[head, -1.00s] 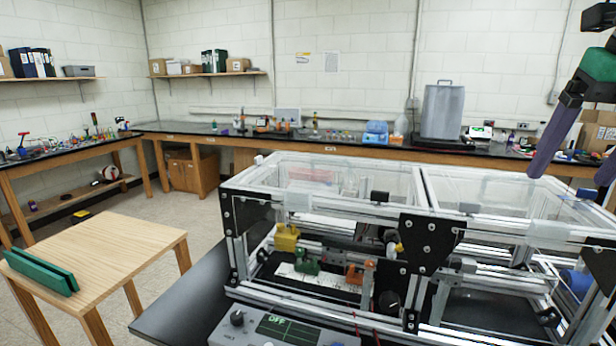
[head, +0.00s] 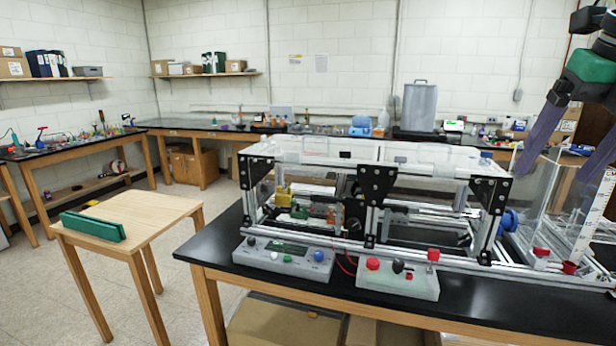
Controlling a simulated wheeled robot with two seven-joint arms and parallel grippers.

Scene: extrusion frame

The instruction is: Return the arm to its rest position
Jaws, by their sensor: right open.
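My right gripper (head: 552,172) hangs at the upper right of the head view, its arm coming in from the top right edge. Its two purple fingers point down and are spread apart, with nothing seen between them. They appear in front of or above a clear-walled tank (head: 537,215); the exact gap cannot be told. The extrusion frame (head: 372,225), silver bars with black corner plates and clear lid panels, stands on the black bench to the left of the gripper. My left gripper is not in view.
A grey control box (head: 284,262) and a box with a red button (head: 396,279) sit at the front of the black bench (head: 480,300). A wooden stool (head: 160,215) bears a green block (head: 92,227) at left. Open floor lies between the stool and the back benches.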

